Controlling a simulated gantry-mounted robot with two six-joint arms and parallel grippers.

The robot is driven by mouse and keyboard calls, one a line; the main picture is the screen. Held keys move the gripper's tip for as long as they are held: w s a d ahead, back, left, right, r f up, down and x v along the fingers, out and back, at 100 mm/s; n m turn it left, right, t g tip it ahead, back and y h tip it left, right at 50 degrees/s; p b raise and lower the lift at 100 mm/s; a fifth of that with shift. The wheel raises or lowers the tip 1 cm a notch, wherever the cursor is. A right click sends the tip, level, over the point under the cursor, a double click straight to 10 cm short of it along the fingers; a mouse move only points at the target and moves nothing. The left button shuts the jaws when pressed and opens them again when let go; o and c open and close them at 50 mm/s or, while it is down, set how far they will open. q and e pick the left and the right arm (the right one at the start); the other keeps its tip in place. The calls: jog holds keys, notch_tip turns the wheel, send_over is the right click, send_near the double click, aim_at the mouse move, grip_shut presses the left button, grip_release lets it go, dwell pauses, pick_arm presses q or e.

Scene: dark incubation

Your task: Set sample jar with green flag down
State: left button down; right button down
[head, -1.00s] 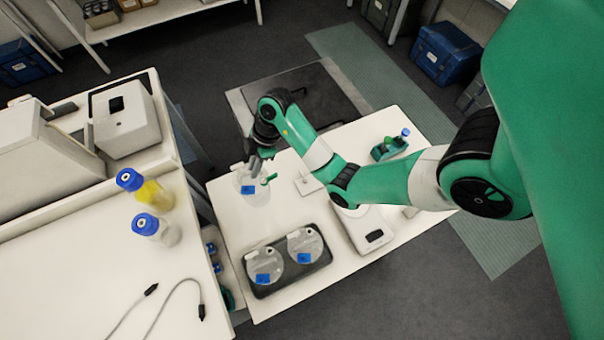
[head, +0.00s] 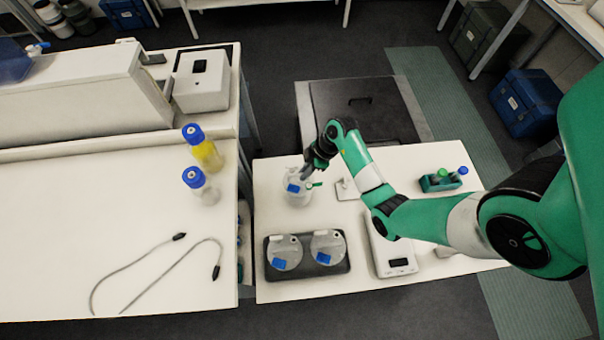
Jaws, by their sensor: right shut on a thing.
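The sample jar (head: 297,194) is clear with a blue label, and a small green flag sticks out at its right side. My right gripper (head: 306,176) is shut on the top of this jar, over the far left part of the white table (head: 370,278). The jar looks upright; I cannot tell whether its base touches the table. Two similar jars with blue labels, a left one (head: 284,254) and a right one (head: 327,248), stand on a dark tray (head: 306,274) nearer the front. My left gripper is out of view.
A white scale (head: 393,256) is right of the tray. A green rack (head: 437,184) with small capped vials stands at the back right. The left bench (head: 110,235) holds a yellow bottle (head: 206,153), a clear bottle (head: 205,190) and cables.

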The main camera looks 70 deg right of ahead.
jog(key=shift+w+f, duration=0.1)
jog(key=shift+f, duration=0.45)
jog(key=c, duration=0.9)
grip_release()
jog(key=shift+f, duration=0.15)
